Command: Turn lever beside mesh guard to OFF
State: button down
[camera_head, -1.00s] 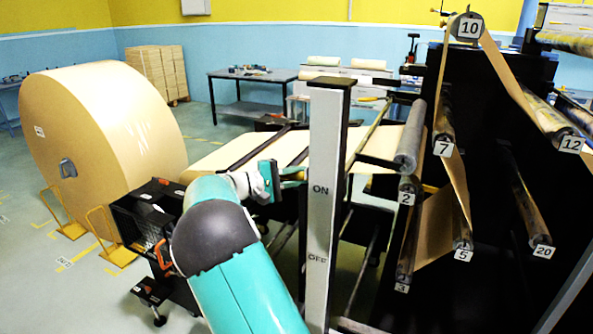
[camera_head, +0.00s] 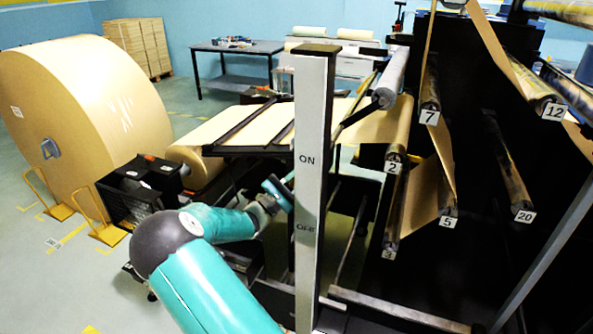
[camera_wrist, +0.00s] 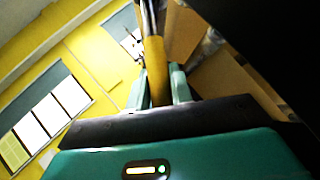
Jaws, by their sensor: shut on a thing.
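The grey upright panel (camera_head: 309,190) stands in the middle of the head view, with ON printed above OFF. My gripper (camera_head: 286,190) is at its left edge, at a height between the two labels and nearer OFF; its tips are partly hidden by the panel. In the wrist view, my gripper's teal fingers (camera_wrist: 158,88) are shut on a yellow bar, the lever (camera_wrist: 157,72). The lever is hidden in the head view. A black box with mesh sides, likely the mesh guard (camera_head: 128,204), stands left of my arm.
A big kraft roll (camera_head: 90,120) stands at the left with yellow stands (camera_head: 95,215) in front. A black machine with numbered rollers (camera_head: 428,90) fills the right. A brown web (camera_head: 225,128) runs behind the panel. Floor at the lower left is mostly clear.

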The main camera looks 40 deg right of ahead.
jog(key=shift+s+d+f+n, duration=0.15)
jog(key=shift+s+f+n, duration=0.05)
jog(key=shift+n, duration=0.2)
jog(key=c, duration=1.3)
grip_release()
jog(key=shift+o, duration=0.2)
jog(key=s+v, duration=0.1)
jog(key=v, duration=1.2)
jog(key=shift+w+a+f, duration=0.3)
jog(key=shift+w+f, duration=0.05)
jog(key=shift+c, duration=0.2)
